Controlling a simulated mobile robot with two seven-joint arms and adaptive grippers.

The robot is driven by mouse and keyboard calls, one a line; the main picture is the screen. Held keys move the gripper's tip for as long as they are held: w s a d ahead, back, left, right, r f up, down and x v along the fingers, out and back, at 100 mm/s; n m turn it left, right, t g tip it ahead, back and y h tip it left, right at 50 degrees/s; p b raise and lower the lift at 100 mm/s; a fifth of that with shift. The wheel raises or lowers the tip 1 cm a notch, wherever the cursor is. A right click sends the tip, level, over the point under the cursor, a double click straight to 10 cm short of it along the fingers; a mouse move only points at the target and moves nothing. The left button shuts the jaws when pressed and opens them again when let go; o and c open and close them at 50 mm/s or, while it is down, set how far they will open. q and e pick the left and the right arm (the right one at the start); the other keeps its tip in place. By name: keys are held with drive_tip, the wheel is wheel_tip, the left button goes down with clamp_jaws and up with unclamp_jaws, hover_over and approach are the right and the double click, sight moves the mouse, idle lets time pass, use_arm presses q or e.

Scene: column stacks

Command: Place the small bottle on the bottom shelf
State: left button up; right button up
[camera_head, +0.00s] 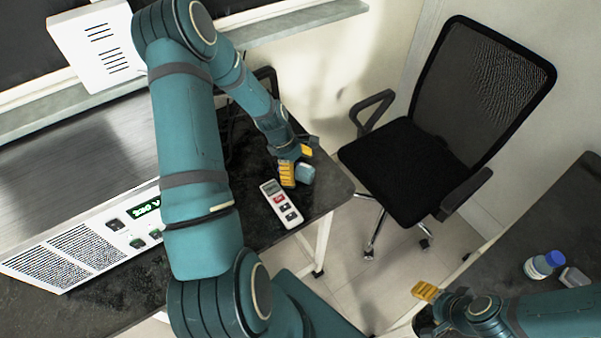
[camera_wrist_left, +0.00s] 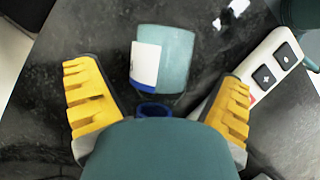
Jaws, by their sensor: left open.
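The small bottle (camera_wrist_left: 172,60), blue-green with a white label and a blue cap (camera_wrist_left: 153,109), is on the dark tabletop in the left wrist view. In the head view only a pale blue part of it (camera_head: 306,174) shows beside my left gripper (camera_head: 290,168). My left gripper (camera_wrist_left: 158,110) is open, its yellow fingers on either side of the cap end with gaps to both. My own teal gripper housing hides the lower middle of the wrist view. My right gripper (camera_head: 426,292) shows one yellow finger at the lower right; its opening is unclear. No shelf is identifiable.
A white handheld device (camera_head: 281,203) with buttons lies close to the bottle. A white instrument (camera_head: 85,245) with grilles stands on the left table. A black office chair (camera_head: 415,165) stands between the tables. A blue-capped white bottle (camera_head: 541,266) is on the right table.

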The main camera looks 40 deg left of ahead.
sight(301, 167)
use_arm(q)
drive_tip(key=shift+x, duration=0.85)
drive_tip(key=shift+c, duration=0.2)
drive_tip(key=c, duration=1.4)
drive_tip(key=shift+r, duration=0.1)
wheel_tip(301, 167, up, 10)
drive_tip(key=shift+p, duration=0.7)
drive_tip(key=d+m+g+y, duration=0.1)
drive_tip(key=d+m+g, duration=0.1)
drive_tip(key=d+m, duration=0.4)
drive_tip(key=d+m+g+y, duration=0.2)
drive_tip(key=d+m, duration=0.4)
drive_tip(key=m, duration=0.2)
drive_tip(key=w+d+r+m+g+y, duration=0.1)
drive_tip(key=d+m, duration=0.6)
drive_tip(key=shift+g+b, duration=0.35)
drive_tip(key=shift+g, duration=0.05)
